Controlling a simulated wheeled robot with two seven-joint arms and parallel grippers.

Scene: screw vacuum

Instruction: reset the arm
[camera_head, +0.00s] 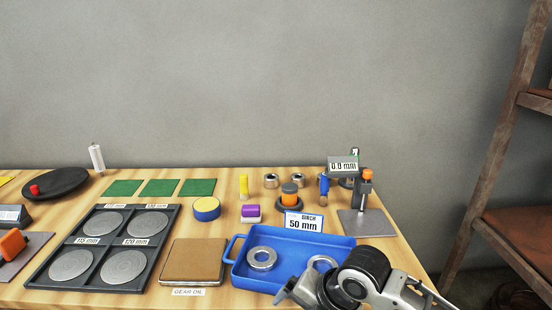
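My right arm comes in at the bottom right, low over the front of the blue tray (345,243). A small grey tip of my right gripper (286,291) points left at the tray's front edge. The arm hides the rest of the gripper, so I cannot tell whether it is open or shut, or whether it holds anything. My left arm and gripper are not in view.
In the tray lie a metal ring (262,258) and another ring (322,262) partly hidden by my arm. A brown pad (194,260) and a dark rack of discs (45,278) stand left. A gauge stand (366,222) stands behind right. A wooden shelf (497,150) rises at right.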

